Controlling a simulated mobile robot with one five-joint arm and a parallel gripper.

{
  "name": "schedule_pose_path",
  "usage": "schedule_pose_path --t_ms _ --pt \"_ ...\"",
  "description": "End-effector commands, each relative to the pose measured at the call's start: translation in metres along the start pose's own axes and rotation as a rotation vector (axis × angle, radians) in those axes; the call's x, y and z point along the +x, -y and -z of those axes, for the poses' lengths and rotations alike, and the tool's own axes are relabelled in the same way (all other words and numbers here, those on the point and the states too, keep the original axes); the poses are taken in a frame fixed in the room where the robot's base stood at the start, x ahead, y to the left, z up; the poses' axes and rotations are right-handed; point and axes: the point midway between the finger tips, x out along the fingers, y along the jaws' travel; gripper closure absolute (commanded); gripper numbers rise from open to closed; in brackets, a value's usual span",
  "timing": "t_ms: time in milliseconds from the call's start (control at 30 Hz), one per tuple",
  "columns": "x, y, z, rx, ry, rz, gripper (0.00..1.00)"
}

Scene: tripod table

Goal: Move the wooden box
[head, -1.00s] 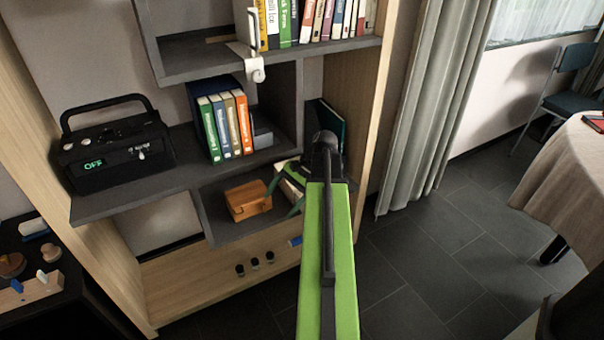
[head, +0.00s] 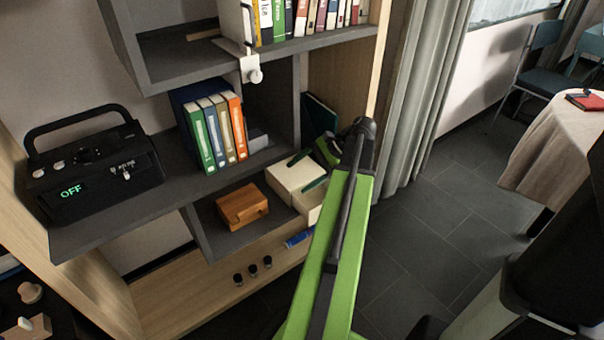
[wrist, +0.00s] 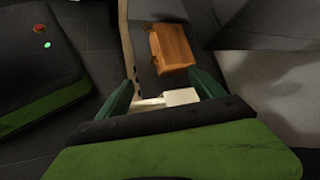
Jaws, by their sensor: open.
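The wooden box (head: 242,206), orange-brown with a small handle-like part on its side, sits on the low grey shelf (head: 212,232). In the wrist view the wooden box (wrist: 172,47) lies ahead of the fingertips, slightly right of centre. My gripper (head: 298,174) is to the right of the box in the head view, apart from it. In the wrist view my gripper (wrist: 161,80) has its two dark green fingers spread, with the box beyond them. My green arm hides part of the shelf's right end.
A cream box (head: 296,176) stands right of the wooden box, near my fingers. Books (head: 216,130) and a black radio (head: 92,168) stand on the shelf above. Several small black cylinders (head: 253,270) and a blue item (head: 299,238) lie on the bottom board. Open floor (head: 425,240) lies right.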

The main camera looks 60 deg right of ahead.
Motion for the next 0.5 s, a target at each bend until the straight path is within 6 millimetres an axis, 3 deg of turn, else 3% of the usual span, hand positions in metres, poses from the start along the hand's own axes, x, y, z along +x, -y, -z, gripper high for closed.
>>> schedule_pose_path --t_ms 500 --pt "0.093 -0.005 0.006 0.002 -0.002 0.002 0.22"
